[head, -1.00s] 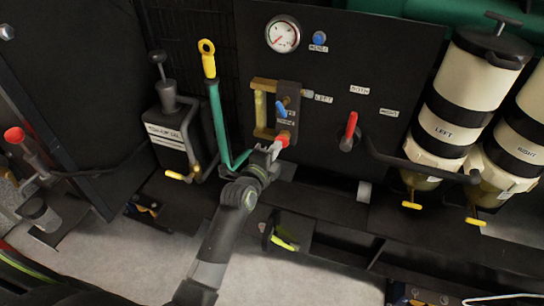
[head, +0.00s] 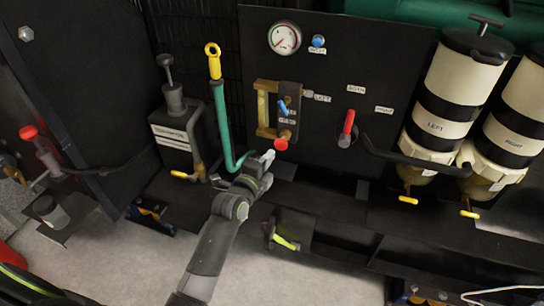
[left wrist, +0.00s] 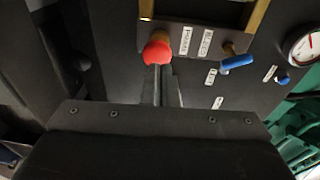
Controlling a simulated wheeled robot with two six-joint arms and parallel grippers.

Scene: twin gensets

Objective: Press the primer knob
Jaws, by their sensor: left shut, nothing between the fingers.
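The red primer knob (head: 282,143) sits low on the black panel, below a blue lever and a small label. It also shows in the left wrist view (left wrist: 157,50), just beyond the fingertips. My left gripper (head: 267,156) is shut and empty, to the lower left of the knob, with a small gap in the head view. In the left wrist view its closed fingers (left wrist: 160,84) point up at the knob; whether they touch it is hard to tell there. My right gripper is not in view.
A brass frame (head: 262,108) and blue lever (head: 282,106) are just above the knob. A green-sleeved lever with a yellow ring (head: 221,115) stands to the left. A red-handled valve (head: 348,124) and cream filter canisters (head: 453,85) are to the right.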

